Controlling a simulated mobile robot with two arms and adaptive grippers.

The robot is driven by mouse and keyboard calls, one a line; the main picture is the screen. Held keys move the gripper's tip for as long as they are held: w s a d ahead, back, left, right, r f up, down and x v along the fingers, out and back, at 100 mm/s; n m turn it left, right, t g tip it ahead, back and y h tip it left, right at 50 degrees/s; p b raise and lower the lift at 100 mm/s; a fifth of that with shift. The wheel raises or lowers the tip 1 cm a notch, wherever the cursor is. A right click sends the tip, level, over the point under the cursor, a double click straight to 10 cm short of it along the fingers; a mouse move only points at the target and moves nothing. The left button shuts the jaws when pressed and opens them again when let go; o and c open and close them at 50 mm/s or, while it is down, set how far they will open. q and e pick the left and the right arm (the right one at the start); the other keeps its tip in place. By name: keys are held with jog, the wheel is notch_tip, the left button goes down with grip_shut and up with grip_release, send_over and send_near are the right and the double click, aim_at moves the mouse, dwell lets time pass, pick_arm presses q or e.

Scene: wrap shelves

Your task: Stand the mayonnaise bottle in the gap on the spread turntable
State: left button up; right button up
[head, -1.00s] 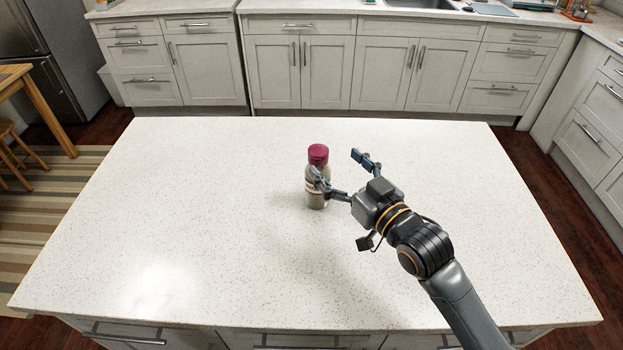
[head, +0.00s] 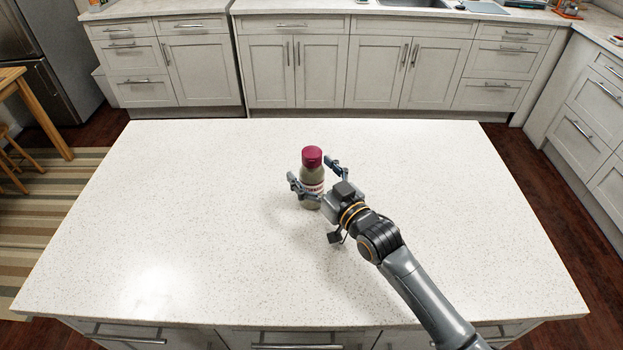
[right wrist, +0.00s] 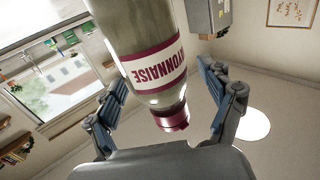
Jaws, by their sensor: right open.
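The mayonnaise bottle (head: 312,179) stands upright on the white island counter, with a dark red cap and a red-and-white label. My right gripper (head: 311,176) is open, with one finger on each side of the bottle in the head view. In the right wrist view the bottle (right wrist: 148,65) appears upside down between the two spread fingers (right wrist: 170,100), with gaps visible at both sides. My left gripper is out of view. No turntable shows in these frames.
The island counter (head: 200,220) is bare around the bottle, with free room on all sides. Cabinets (head: 340,65) and a sink (head: 413,3) line the back wall. A wooden table (head: 35,110) stands at the left.

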jog(key=shift+w, duration=0.1)
jog(key=c, duration=1.4)
jog(key=shift+r, duration=0.1)
jog(key=shift+c, duration=1.1)
